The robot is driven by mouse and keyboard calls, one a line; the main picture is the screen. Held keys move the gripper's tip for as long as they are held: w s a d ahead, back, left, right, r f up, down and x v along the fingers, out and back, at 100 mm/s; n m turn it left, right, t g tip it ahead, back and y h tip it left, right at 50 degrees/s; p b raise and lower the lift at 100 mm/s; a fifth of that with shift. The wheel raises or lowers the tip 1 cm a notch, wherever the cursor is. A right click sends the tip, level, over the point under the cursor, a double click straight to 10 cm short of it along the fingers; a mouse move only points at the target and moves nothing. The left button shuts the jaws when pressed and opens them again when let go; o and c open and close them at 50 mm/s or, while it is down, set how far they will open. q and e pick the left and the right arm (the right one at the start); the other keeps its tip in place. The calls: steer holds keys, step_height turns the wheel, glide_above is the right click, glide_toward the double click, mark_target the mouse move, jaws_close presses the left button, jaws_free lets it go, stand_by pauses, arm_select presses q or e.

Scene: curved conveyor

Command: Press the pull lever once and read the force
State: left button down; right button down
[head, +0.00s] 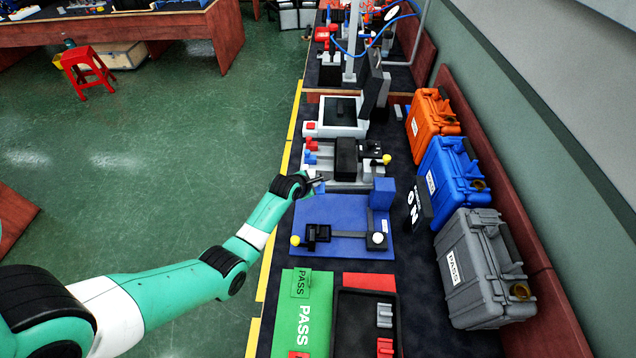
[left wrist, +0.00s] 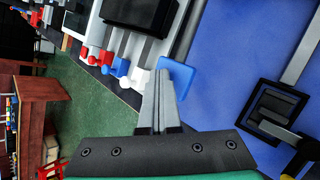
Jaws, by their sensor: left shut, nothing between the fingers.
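My left gripper (head: 318,181) is at the left edge of the bench, between a grey fixture (head: 355,172) and a blue base plate (head: 345,218). Its fingers are shut and empty. In the left wrist view the fingertips (left wrist: 163,76) overlap a small blue pad (left wrist: 177,76); I cannot tell if they touch. Red and blue levers (head: 310,151) stand on the fixture's left side, and they also show in the left wrist view (left wrist: 110,62). I cannot tell which part is the pull lever. No force reading is legible. My right gripper is not in view.
A scale-like device (head: 337,117) stands beyond the fixture. A green PASS plate (head: 307,300) and black tray (head: 350,315) lie nearer. Orange (head: 432,125), blue (head: 450,170) and grey (head: 470,262) cases line the right side. Open floor (head: 170,170) lies left.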

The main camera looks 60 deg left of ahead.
arm_select(q)
steer(key=shift+f+b, duration=0.55)
steer(key=shift+f, duration=0.2)
stand_by(0.5)
steer(key=shift+r, duration=0.1)
stand_by(0.4)
steer(key=shift+s+r+p, duration=0.1)
steer(key=shift+r+p, duration=2.2)
steer(key=shift+p, duration=0.05)
step_height(320, 180, up, 5)
steer(key=p, duration=0.4)
steer(key=shift+p, duration=0.35)
